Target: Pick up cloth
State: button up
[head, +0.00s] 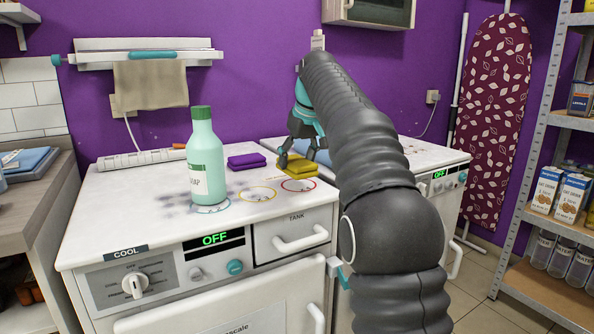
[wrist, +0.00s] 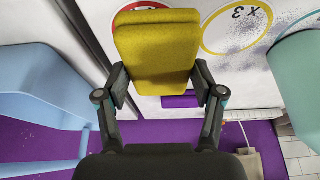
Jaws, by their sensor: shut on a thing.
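A yellow folded cloth (head: 298,171) is at the right part of the white machine top in the head view, by a red ring marking. In the wrist view the yellow cloth (wrist: 157,55) fills the space between my fingers. My gripper (head: 297,157) points down and is shut on it, and the fingers (wrist: 160,86) touch its two sides. I cannot tell whether the cloth is clear of the surface. A purple folded cloth (head: 246,161) lies to the left, also partly visible in the wrist view (wrist: 180,101). A beige cloth (head: 151,84) hangs from the wall rack.
A green soap bottle (head: 205,165) stands on the machine top (head: 130,210), left of the purple cloth. Dark smudges mark the top around the bottle. A yellow ring marking (head: 258,194) is left of the red one. A shelf rack (head: 545,130) stands at the far right.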

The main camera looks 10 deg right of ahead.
jog(key=s+d+r, duration=0.6)
jog(key=d, duration=0.4)
jog(key=shift+r, duration=0.4)
